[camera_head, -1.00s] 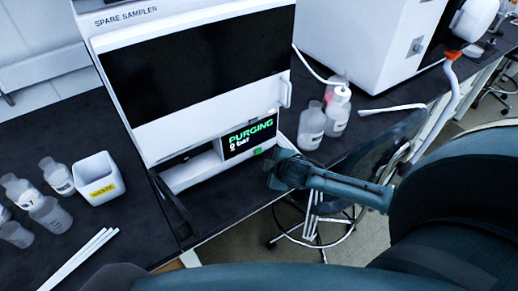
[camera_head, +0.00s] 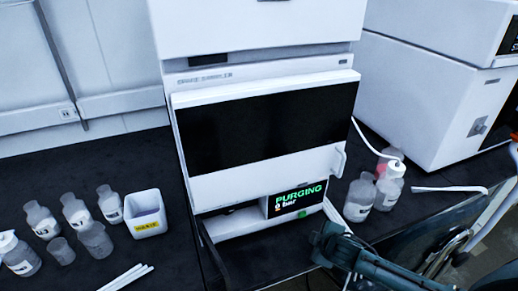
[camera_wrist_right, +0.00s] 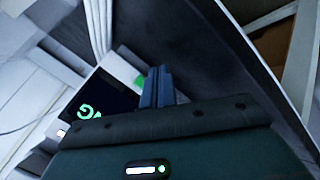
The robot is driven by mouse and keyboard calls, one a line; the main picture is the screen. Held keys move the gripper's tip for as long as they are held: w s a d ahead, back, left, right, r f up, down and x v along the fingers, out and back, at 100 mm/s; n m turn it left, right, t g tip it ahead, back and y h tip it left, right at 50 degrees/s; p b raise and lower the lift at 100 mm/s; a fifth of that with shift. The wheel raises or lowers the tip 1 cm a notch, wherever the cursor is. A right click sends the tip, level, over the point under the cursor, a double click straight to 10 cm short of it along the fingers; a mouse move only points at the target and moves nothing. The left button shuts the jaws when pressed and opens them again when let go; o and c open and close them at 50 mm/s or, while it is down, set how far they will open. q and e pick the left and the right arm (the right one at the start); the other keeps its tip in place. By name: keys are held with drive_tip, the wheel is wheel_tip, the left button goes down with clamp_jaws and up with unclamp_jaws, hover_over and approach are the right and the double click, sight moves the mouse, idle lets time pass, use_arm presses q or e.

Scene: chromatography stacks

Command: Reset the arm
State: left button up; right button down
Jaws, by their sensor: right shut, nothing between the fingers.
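My right gripper (camera_head: 332,241) is at the lower right of the white spare sampler (camera_head: 250,165), close to the green button (camera_head: 313,239) below its display. I cannot tell whether it touches the button. In the right wrist view the two fingers (camera_wrist_right: 158,88) are together with nothing between them, and the green button (camera_wrist_right: 140,80) shows just beyond them. The display (camera_head: 297,199) reads "PURGING" in green with a smaller bar reading under it. My right arm comes in from the lower right. My left gripper is not in view.
Several bottles (camera_head: 75,210) and a white bin with a yellow label (camera_head: 145,214) stand on the left of the dark bench. White sticks (camera_head: 126,278) lie in front.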

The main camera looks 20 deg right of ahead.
drive_tip(key=s+a+r+m+g, duration=0.2)
drive_tip(key=s+a+m, duration=0.1)
drive_tip(key=s+a, duration=0.55)
drive_tip(key=s+r+m+g+y, duration=0.1)
drive_tip(key=s+r+m+g, duration=0.4)
drive_tip(key=s, duration=1)
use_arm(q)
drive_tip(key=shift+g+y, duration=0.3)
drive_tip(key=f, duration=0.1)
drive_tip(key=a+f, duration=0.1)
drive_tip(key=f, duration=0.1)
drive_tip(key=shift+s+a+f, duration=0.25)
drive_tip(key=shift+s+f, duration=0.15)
use_arm(e)
drive_tip(key=w+a+f+t+y, duration=0.2)
drive_tip(key=w+a+f+t, duration=0.3)
drive_tip(key=f+t, duration=0.3)
drive_tip(key=shift+w+a+y, duration=0.25)
drive_tip(key=shift+a+y, duration=0.15)
drive_tip(key=shift+a, duration=0.25)
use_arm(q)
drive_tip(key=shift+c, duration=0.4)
